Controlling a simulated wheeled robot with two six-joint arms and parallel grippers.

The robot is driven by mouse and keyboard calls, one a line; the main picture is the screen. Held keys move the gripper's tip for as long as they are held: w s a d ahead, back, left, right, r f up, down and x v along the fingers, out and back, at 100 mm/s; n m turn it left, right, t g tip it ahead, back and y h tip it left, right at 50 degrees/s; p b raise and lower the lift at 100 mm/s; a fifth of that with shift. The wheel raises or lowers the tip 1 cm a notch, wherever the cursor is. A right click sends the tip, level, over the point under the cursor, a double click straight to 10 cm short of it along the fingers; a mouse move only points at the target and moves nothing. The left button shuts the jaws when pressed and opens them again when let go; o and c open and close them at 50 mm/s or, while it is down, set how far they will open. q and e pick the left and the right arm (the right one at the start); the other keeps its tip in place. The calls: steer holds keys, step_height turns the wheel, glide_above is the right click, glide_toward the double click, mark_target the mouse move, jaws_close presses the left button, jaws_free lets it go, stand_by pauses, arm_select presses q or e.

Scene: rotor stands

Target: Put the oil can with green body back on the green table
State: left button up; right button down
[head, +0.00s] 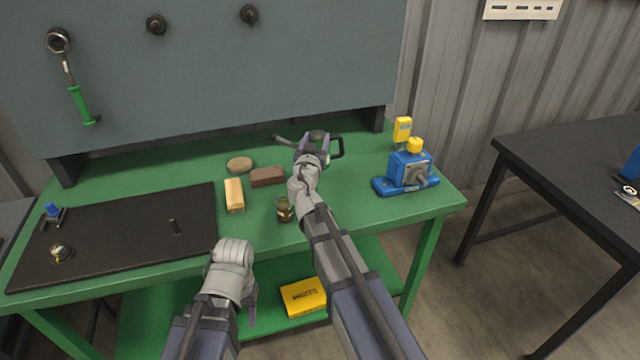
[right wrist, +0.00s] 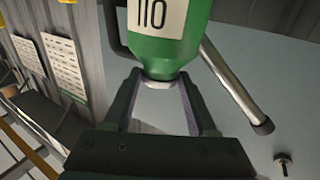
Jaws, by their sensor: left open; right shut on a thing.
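The oil can with green body (right wrist: 165,45) fills the top of the right wrist view, with a pale label, a grey spout and a black handle. My right gripper (right wrist: 163,100) is shut on its narrow pale neck. In the head view my right gripper (head: 317,138) hides most of the can; its spout (head: 284,140) points left and its handle (head: 338,148) shows at right. The can is over the back of the green table (head: 365,215); whether it touches the top I cannot tell. My left gripper (head: 252,305) is open and empty before the table's front edge.
A yellow block (head: 234,195), a brown block (head: 267,176), a round tan disc (head: 239,164) and a small jar (head: 285,210) stand left of my right arm. A blue device (head: 407,172) stands right. A black mat (head: 125,235) covers the left. A grey board (head: 220,70) rises behind.

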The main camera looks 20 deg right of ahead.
steer(key=shift+f+b, duration=4.8)
steer(key=shift+f, duration=0.1)
steer(key=shift+f, duration=0.1)
steer(key=shift+f, duration=0.15)
steer(key=shift+c, duration=1)
jaws_free()
steer(key=shift+r, duration=0.3)
steer(key=v, duration=1.2)
steer(key=shift+s+f, duration=0.1)
steer(key=shift+f, duration=0.05)
